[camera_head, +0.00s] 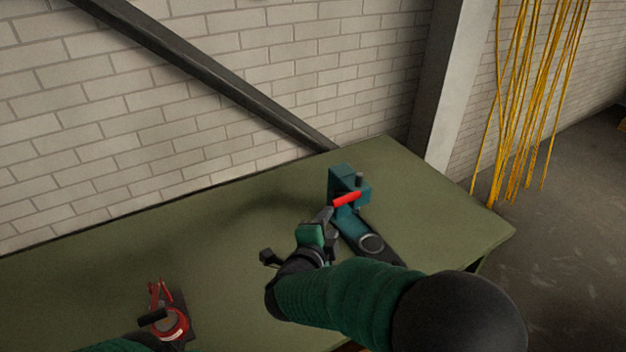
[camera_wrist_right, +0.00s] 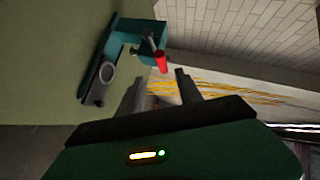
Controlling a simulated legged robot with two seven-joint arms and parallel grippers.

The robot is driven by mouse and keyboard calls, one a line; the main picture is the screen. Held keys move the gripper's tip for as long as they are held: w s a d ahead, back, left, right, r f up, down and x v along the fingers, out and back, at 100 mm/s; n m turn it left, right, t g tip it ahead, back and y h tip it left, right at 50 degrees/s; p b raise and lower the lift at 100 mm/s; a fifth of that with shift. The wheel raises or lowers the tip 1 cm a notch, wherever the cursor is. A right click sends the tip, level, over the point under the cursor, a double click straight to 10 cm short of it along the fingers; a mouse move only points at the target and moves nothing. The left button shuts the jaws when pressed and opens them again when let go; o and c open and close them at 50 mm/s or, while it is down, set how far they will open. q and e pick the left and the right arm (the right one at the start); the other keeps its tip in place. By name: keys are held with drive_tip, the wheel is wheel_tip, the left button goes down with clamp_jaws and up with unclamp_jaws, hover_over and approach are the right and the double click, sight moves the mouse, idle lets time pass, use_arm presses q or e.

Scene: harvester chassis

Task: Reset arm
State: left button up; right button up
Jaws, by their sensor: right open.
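A teal device (camera_head: 343,183) with a red-tipped lever (camera_head: 346,199) stands near the right end of the green table. A round ring (camera_head: 370,243) sits on its lower part. My right gripper (camera_head: 327,226) is at the near left side of the device, open. In the right wrist view, my right gripper (camera_wrist_right: 160,88) shows two spread fingers with nothing between them. The teal device (camera_wrist_right: 124,42) and red lever tip (camera_wrist_right: 160,62) lie just beyond the fingers, apart from them.
The green table (camera_head: 120,250) is otherwise mostly clear. A brick wall (camera_head: 150,120) runs behind it. Yellow cables (camera_head: 530,90) hang at the right, beyond a pillar (camera_head: 455,90).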

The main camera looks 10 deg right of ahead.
drive_tip(key=s+d+f+n+g+y, duration=0.3)
drive_tip(key=s+f+n+g, duration=0.2)
drive_tip(key=s+n, duration=0.5)
drive_tip(key=s+d+f+n+g+y, duration=0.3)
drive_tip(key=s+f+n, duration=0.6)
drive_tip(key=s, duration=0.3)
drive_tip(key=shift+s+d+f+n+g+y, duration=0.25)
drive_tip(key=shift+d+n+g+y, duration=0.25)
drive_tip(key=shift+g, duration=0.6)
drive_tip(key=shift+d, duration=0.3)
drive_tip(key=shift+a, duration=0.1)
drive_tip(key=shift+c, duration=0.2)
